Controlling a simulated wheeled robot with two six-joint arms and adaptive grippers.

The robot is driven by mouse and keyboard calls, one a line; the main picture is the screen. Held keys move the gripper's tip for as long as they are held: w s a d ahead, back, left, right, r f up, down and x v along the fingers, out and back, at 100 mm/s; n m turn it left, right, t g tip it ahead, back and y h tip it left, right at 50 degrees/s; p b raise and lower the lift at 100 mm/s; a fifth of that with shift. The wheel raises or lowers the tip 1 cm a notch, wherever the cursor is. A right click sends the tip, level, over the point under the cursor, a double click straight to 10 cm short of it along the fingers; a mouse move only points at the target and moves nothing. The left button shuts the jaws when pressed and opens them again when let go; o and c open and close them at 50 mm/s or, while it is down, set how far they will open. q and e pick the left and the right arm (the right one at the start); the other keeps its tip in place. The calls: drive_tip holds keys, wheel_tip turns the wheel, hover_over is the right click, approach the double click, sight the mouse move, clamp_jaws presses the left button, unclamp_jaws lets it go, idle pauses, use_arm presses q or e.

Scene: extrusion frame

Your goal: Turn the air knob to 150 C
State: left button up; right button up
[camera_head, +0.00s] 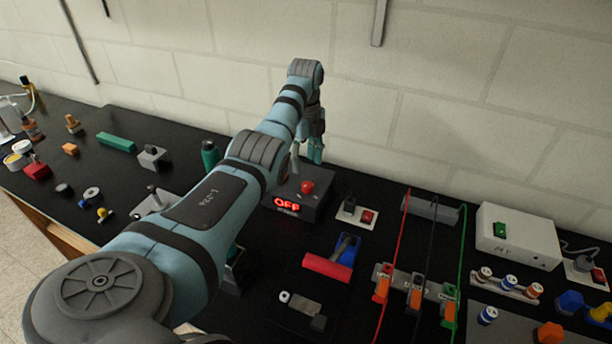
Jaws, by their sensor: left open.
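A dark control box (318,206) sits on the black bench near the wall. Its display (286,205) shows red letters reading OFF, with small unreadable text below. A red knob (307,187) sits on top of the box; I cannot read any label or temperature scale by it. My left gripper (307,158) is open and empty above the back of the box, fingers pointing down, apart from the knob in the picture. My left arm hides the box's left side. My right gripper is not in view.
A green bottle (210,155) stands left of the box. A small plate with a red switch (367,216) lies to its right. A red-and-blue piece (327,266) lies in front. Red, black and green cables rise further right. The wall (440,110) is close behind.

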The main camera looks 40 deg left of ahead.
sight(308, 184)
use_arm(q)
drive_tip(key=f, duration=0.5)
drive_tip(key=w+f+b, duration=0.1)
drive_tip(key=f, duration=0.2)
drive_tip(key=shift+w, duration=0.1)
drive_tip(key=shift+f, duration=0.4)
drive_tip(key=shift+s+r, duration=0.1)
drive_tip(key=shift+s, duration=0.2)
drive_tip(key=shift+c, duration=0.6)
drive_tip(key=shift+w, duration=0.1)
clamp_jaws()
